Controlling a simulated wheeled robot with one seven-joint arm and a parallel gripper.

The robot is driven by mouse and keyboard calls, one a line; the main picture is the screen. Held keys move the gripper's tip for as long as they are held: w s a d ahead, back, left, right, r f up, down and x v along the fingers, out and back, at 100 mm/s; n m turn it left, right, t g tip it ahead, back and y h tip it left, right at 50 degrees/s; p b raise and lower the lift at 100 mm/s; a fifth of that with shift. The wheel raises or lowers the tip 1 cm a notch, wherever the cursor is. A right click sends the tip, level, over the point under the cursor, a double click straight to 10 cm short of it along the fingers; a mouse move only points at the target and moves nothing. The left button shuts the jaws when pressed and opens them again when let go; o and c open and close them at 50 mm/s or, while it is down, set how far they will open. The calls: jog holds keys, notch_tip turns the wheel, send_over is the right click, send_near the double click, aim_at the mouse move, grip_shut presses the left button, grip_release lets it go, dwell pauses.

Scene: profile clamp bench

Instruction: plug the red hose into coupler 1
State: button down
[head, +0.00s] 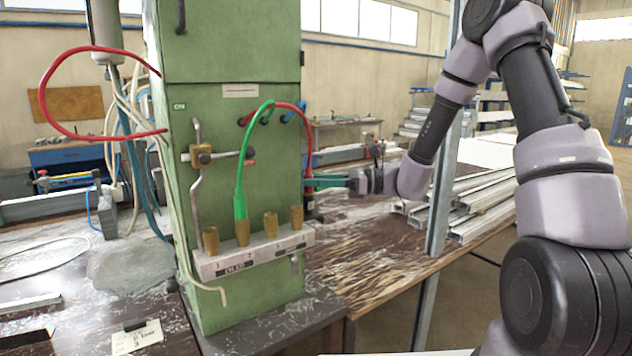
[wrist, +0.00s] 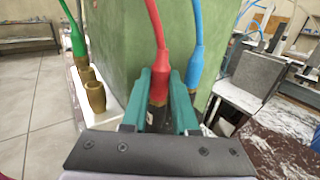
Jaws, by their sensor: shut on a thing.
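The red hose (head: 307,135) comes out of the green cabinet's front and hangs at its right edge. My gripper (head: 318,181) is shut on the red hose's end, right of the coupler row. The green hose (head: 241,195) is seated in the second coupler. The two couplers to its right (head: 270,225) are empty.
A blue hose (wrist: 195,50) hangs close to the right of my gripper in the wrist view. A bent metal clamp handle (head: 198,160) stands above coupler 1. A red loop (head: 44,90) and cables hang at the cabinet's left. Metal profiles (head: 475,200) lie on the right bench.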

jog(key=shift+r, duration=0.75)
dwell(0.9)
jog(key=shift+r, duration=1.35)
jog(key=shift+s, duration=0.1)
jog(key=s+d, duration=0.8)
jog(key=s, duration=0.3)
jog(key=shift+s, duration=0.4)
dwell(1.6)
